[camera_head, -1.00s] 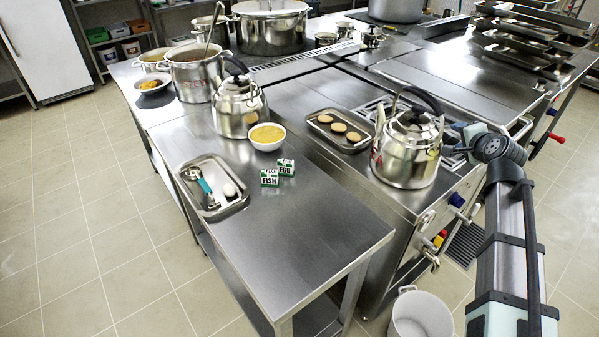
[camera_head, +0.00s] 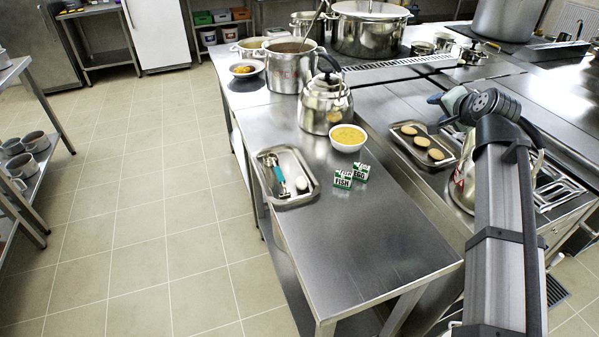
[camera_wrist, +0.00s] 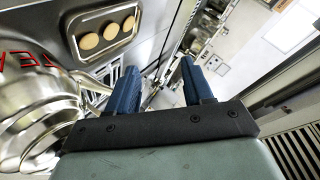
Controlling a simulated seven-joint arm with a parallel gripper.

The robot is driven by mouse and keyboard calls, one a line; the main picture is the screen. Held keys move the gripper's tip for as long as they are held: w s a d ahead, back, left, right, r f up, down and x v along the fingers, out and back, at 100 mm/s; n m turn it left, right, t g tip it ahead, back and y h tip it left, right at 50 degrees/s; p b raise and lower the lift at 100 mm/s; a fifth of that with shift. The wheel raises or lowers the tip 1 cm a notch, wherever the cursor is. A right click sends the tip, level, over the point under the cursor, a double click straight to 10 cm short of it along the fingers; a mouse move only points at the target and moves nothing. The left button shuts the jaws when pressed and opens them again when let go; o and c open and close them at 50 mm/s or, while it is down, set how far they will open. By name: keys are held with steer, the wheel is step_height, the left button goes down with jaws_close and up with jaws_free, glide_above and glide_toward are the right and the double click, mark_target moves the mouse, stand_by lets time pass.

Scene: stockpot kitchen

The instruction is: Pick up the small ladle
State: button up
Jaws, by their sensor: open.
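The small ladle (camera_head: 279,178), with a teal handle and a metal head at its far end, lies in a shallow metal tray (camera_head: 312,170) near the left edge of the steel counter. A pale rounded object (camera_head: 302,184) lies beside it in the tray. My gripper (camera_wrist: 158,68) is open, its two blue fingers apart with nothing held between them. In the head view, my gripper (camera_head: 447,101) is to the right of the tray and well apart from it, by the stove side. The ladle does not show in the wrist view.
A kettle (camera_head: 325,107), a bowl of yellow food (camera_head: 348,138) and small fish and egg boxes (camera_head: 352,175) stand near the tray. A second kettle (camera_head: 463,180) is partly hidden by my arm. The counter's near end (camera_head: 365,245) is clear.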

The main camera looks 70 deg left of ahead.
steer(key=s+a+f+n+g+h, duration=0.1)
steer(key=s+a+f+n, duration=0.15)
steer(key=s, duration=0.35)
steer(key=s+a+f+n+g+h, duration=0.1)
steer(key=s+a+n, duration=0.1)
steer(key=s+a, duration=0.3)
steer(key=s+a+f+n+g+h, duration=0.1)
steer(key=s+a+f+n, duration=0.15)
steer(key=s, duration=0.55)
steer(key=n+h, duration=0.4)
steer(key=n, duration=0.3)
glide_toward(277, 169)
steer(key=shift+g, duration=0.3)
steer(key=x, duration=0.4)
steer(key=shift+w+a, duration=0.25)
steer(key=shift+x, duration=3.2)
steer(key=shift+d, duration=0.2)
jaws_close()
